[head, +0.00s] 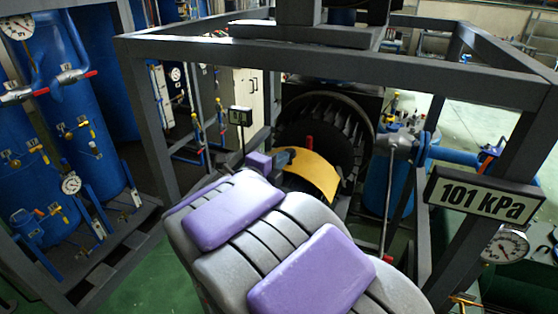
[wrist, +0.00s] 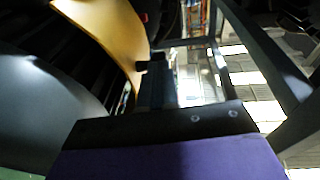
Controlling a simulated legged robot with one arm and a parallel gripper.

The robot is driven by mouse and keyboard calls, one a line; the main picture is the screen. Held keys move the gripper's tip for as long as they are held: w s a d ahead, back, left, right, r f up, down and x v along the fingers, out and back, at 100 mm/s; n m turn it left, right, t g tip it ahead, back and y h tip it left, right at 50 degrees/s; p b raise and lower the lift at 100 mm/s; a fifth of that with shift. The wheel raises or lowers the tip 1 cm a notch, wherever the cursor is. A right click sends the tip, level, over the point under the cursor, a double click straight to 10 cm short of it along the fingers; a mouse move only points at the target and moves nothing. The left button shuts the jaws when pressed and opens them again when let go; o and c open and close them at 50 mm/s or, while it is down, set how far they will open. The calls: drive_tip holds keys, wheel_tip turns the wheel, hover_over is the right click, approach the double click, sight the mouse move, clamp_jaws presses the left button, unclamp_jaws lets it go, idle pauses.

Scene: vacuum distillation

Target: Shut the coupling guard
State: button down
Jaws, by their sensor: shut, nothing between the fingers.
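The coupling guard, a curved yellow cover (head: 312,176), is ahead of my arm at the middle of the head view, in front of a dark finned round housing (head: 335,128). In the wrist view, the yellow guard (wrist: 112,38) curves down the upper left. My gripper (head: 285,157) is shut and empty at the guard's upper left edge in the head view. In the wrist view, my gripper (wrist: 157,66) reaches up close to the guard's right edge; I cannot tell whether they touch. My arm hides the guard's lower part and what lies under it.
A dark steel frame (head: 330,67) surrounds the machine, with a post at the left and a slanted one at the right. A "101 kPa" sign (head: 482,200) hangs on the right post. Blue tanks (head: 70,130) stand at the left; a red piece (head: 310,142) rises behind the guard.

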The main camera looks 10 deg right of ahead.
drive_tip(key=x, duration=0.5)
drive_tip(key=w+a+r+x, duration=0.1)
drive_tip(key=x, duration=0.9)
drive_tip(key=shift+w+a+r, duration=0.25)
drive_tip(key=shift+a+r, duration=0.05)
drive_tip(key=shift+w+d, duration=0.15)
drive_tip(key=shift+w, duration=0.15)
drive_tip(key=shift+w+r, duration=0.1)
drive_tip(key=shift+r, duration=0.15)
drive_tip(key=shift+d, duration=0.1)
